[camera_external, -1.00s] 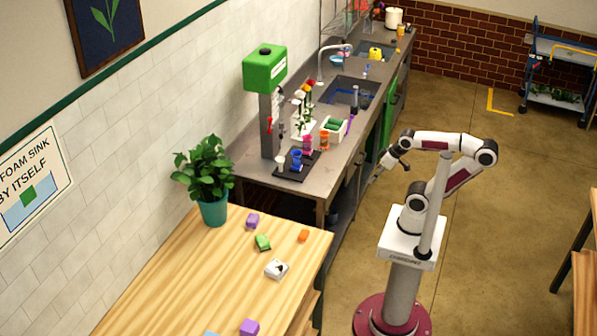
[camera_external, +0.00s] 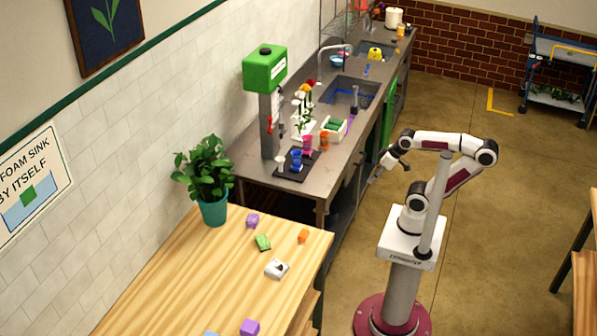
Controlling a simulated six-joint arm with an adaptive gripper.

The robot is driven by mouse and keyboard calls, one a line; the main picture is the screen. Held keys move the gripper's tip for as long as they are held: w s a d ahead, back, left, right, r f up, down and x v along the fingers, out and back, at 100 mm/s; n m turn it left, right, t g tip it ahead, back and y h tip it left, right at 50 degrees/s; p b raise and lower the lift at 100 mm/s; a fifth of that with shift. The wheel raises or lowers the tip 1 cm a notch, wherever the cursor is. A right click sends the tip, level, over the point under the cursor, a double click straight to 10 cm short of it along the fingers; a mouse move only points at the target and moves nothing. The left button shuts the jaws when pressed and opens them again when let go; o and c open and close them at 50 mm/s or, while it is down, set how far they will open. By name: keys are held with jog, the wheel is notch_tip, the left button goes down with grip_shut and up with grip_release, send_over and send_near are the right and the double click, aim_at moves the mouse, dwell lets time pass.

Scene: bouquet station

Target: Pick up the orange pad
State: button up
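A small orange pad (camera_external: 303,236) lies on the wooden table, near its far right corner. My gripper (camera_external: 378,174) is at the end of the arm, in the air over the gap beside the metal counter. It is well apart from the orange pad, up and to its right in the picture. The gripper is too small here to tell whether its fingers are open or shut.
The wooden table (camera_external: 190,290) also holds a green pad (camera_external: 263,242), a white block (camera_external: 277,268), purple blocks (camera_external: 252,220) and a potted plant (camera_external: 213,208). The metal counter (camera_external: 322,180) behind carries cups, flowers and a green-topped dispenser (camera_external: 265,68).

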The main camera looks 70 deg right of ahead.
jog(key=shift+o, duration=0.5)
jog(key=o, duration=0.5)
